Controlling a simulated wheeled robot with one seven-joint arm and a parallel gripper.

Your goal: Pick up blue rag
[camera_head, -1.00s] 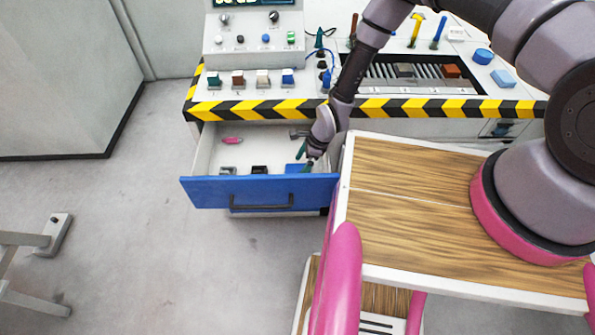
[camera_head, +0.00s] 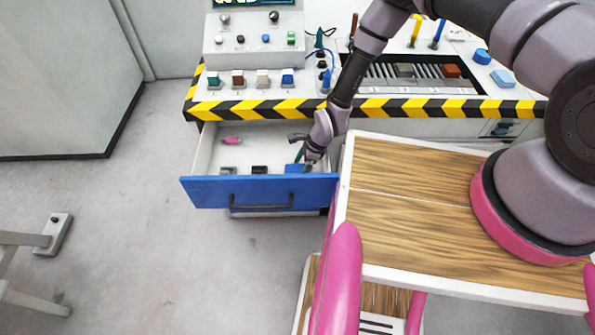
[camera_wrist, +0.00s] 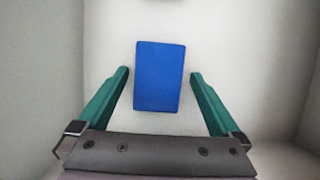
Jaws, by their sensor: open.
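The blue rag (camera_wrist: 159,77) shows in the wrist view as a flat blue rectangle on the pale drawer floor. In the head view the rag (camera_head: 294,168) lies at the right end of the open drawer, partly hidden by my gripper. My gripper (camera_wrist: 160,80) is open, with one green finger to the left of the rag and one to the right, a gap on each side. In the head view my gripper (camera_head: 308,164) reaches down into the drawer. Its height above the rag is hard to tell.
The open drawer has a blue front (camera_head: 260,192) and pale walls. A pink item (camera_head: 232,140), a grey item (camera_head: 228,170) and a black item (camera_head: 259,170) lie inside it. A hammer-like tool (camera_head: 298,138) lies near the back. A striped bench edge (camera_head: 250,109) overhangs the drawer.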

